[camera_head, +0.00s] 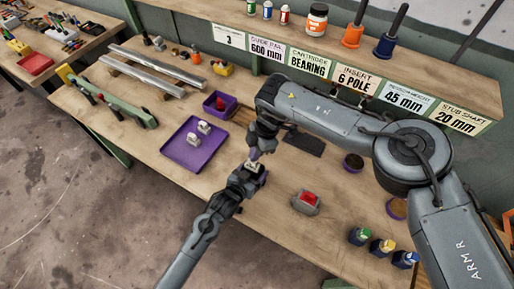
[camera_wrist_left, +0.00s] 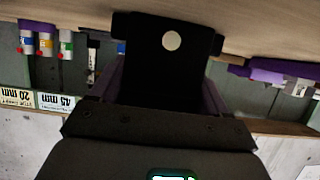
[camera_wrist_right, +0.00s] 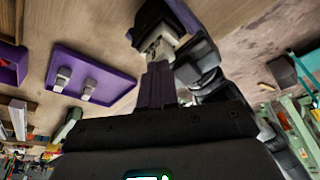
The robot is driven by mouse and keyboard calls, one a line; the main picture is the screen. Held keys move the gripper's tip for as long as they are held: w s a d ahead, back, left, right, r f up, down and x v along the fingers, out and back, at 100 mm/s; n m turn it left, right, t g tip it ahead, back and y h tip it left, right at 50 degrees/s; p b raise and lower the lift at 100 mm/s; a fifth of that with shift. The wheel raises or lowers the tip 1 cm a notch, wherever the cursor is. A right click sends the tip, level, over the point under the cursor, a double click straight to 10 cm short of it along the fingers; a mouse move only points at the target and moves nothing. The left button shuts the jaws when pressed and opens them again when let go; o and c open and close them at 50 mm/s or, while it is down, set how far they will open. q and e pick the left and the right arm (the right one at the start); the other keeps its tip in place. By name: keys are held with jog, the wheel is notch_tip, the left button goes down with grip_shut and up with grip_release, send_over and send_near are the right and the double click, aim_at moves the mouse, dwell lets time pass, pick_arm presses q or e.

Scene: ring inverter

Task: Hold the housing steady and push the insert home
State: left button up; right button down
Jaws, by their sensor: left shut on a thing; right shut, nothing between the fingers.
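My left gripper (camera_head: 252,170) is shut on a small pale part, seemingly the housing (camera_wrist_right: 154,47), and holds it over the table's front part. My right gripper (camera_head: 254,154) is shut with nothing between its purple fingers. Its fingertips (camera_wrist_right: 158,66) point down at the held part, very close above it or touching; I cannot tell which. The insert cannot be made out and may be hidden by the fingers. In the left wrist view a black plate-like shape with a pale round spot blocks the held part.
A purple tray (camera_head: 181,161) with two pale parts lies left of the grippers. A smaller purple bin (camera_head: 211,108) stands behind it. A grey box with a red top (camera_head: 307,201) and several small bottles (camera_head: 382,246) are to the right. Metal rails (camera_head: 160,66) lie back left.

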jog(key=shift+f, duration=0.9)
dwell(0.4)
jog(key=shift+r, duration=0.1)
jog(key=shift+r, duration=1.5)
jog(key=v, duration=1.1)
jog(key=shift+w+d+r, duration=0.1)
jog(key=shift+r, duration=0.05)
pick_arm(q)
jog(key=o, duration=1.2)
jog(key=shift+o, duration=0.2)
